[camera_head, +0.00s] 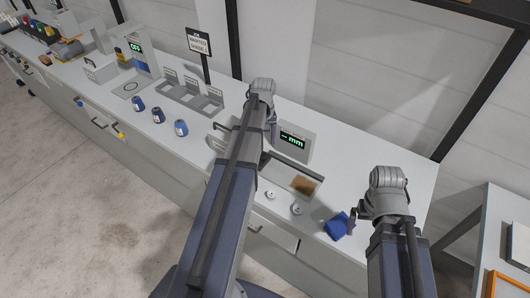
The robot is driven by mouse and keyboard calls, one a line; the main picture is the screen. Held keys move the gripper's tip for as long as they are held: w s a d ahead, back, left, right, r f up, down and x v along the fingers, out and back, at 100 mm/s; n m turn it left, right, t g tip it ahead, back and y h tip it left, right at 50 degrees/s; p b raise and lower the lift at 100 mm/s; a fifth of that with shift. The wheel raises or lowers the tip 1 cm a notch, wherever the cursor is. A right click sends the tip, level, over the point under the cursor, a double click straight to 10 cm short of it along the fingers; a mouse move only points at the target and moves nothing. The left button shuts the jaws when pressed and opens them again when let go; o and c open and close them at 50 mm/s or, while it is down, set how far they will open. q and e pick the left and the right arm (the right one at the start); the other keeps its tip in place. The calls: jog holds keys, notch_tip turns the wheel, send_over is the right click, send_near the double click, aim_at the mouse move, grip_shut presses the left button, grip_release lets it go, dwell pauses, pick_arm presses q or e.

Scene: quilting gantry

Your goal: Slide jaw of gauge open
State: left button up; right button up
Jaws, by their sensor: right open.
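The gauge (297,146) is a grey box with a dark display reading "-- mm" in green. It stands on the white bench, just right of my left arm, which hides part of it; I cannot make out its jaw clearly. My left gripper is beyond my left arm's grey wrist, close to the gauge's left side, and its fingers are mostly hidden. My right gripper (352,222) is open at the bench's front right, beside a small blue block (337,227). I cannot tell whether it touches the block.
A pale tray with a brown patch (303,185) lies in front of the gauge, with two small white round pieces (296,209) near the front edge. Left are grey bins (190,98), several blue bottles (158,115), and a sign (199,42). The bench's back right is clear.

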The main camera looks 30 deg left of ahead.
aim_at(264, 155)
pick_arm(q)
notch_tip(264, 155, down, 8)
jog(key=b, duration=0.7)
jog(key=shift+r, duration=0.2)
pick_arm(e)
notch_tip(264, 155, down, 8)
jog(key=shift+r, duration=0.2)
pick_arm(q)
grip_shut()
dwell(0.4)
